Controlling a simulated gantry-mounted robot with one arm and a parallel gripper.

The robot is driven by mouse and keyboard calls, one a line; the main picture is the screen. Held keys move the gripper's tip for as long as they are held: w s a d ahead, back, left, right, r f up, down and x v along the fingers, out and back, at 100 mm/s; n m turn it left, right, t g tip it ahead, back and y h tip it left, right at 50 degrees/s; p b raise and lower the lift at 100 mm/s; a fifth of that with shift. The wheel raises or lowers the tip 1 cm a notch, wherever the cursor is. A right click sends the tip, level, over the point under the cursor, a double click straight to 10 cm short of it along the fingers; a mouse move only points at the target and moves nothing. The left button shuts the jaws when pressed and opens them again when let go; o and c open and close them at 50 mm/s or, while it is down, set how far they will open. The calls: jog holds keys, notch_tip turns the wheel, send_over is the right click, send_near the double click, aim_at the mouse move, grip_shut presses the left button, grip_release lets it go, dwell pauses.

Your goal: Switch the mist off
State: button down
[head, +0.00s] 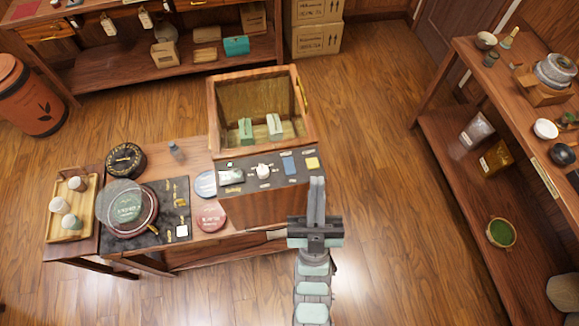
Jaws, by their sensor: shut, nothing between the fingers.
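A wooden box (214,115) stands open on the low table, with two pale green pieces inside (245,128). In front of it is a dark control panel (247,180). The panel carries a white knob (263,171), a pale oval part (231,176), a blue rectangle (289,166) and a yellow square (312,163). The labels are too small to read, so I cannot tell which part controls the mist. No mist is plainly visible. My gripper (317,180) is shut and empty. Its fingertips appear by the panel's right end, just below the yellow square; I cannot tell whether they touch.
A shelf unit (455,135) stands at right. The floor between is clear.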

jog(key=w+d+f+g+b, duration=0.4)
jog(key=w+f+g, duration=0.2)
jog(key=w, duration=0.2)
jog(key=a+f+g+y+b, duration=0.1)
jog(key=a+f+g, duration=0.2)
jog(key=f, duration=0.4)
jog(key=a+f+n+g+y+b, duration=0.1)
jog(key=a+f+g, duration=0.3)
jog(key=f, duration=0.3)
jog(key=shift+w+f+g, duration=0.15)
jog(key=shift+f+g, duration=0.1)
jog(key=shift+g, duration=0.25)
send_over(289, 170)
jog(key=shift+s+f+b, duration=0.3)
jog(key=shift+f+b, duration=0.1)
jog(key=shift+f, duration=0.05)
jog(key=shift+w+f, duration=0.15)
jog(key=shift+f, duration=0.45)
jog(key=shift+w+f, duration=0.15)
jog(key=shift+f, duration=0.45)
jog(key=shift+f+p, duration=0.4)
jog(key=shift+f, duration=0.5)
